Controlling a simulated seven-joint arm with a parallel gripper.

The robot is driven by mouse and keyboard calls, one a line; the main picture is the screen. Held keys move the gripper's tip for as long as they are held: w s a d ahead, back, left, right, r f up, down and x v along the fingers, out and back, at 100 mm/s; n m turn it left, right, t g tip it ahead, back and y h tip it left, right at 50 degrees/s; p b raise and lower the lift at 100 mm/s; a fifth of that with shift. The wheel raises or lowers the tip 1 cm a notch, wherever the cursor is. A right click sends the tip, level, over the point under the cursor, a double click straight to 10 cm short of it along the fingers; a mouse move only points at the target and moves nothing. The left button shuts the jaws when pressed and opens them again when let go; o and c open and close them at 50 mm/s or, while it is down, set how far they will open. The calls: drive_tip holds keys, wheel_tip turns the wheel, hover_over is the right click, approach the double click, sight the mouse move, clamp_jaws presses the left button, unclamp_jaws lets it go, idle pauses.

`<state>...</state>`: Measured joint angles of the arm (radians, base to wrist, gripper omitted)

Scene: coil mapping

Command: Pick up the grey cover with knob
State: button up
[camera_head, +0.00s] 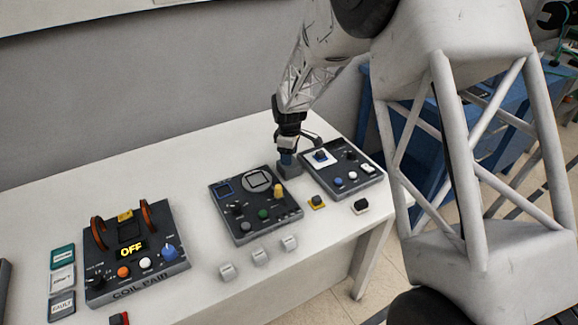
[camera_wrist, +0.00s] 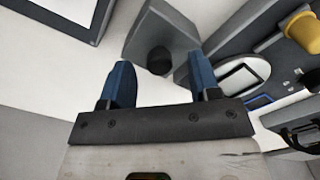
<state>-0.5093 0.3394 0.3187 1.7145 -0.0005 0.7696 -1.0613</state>
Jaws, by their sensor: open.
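The grey cover (camera_head: 291,171) stands on the white table between the middle panel and the right panel. In the wrist view the grey cover (camera_wrist: 183,31) is a square block with a round black knob (camera_wrist: 159,61) on it. My gripper (camera_head: 287,158) is directly at the cover, pointing down. In the wrist view my gripper (camera_wrist: 160,75) is open, with one blue finger on each side of the knob in the picture. Nothing is held between the fingers. Whether the fingers are down to the knob's height or touching it, I cannot tell.
The middle panel (camera_head: 232,215) with a yellow knob (camera_head: 278,191) is close on the left. The right panel (camera_head: 335,180) is close on the right. A small yellow-topped block (camera_head: 317,202) sits in front. The coil panel (camera_head: 108,282) is far left.

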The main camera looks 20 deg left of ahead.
drive_tip(key=shift+f, duration=0.85)
clamp_jaws()
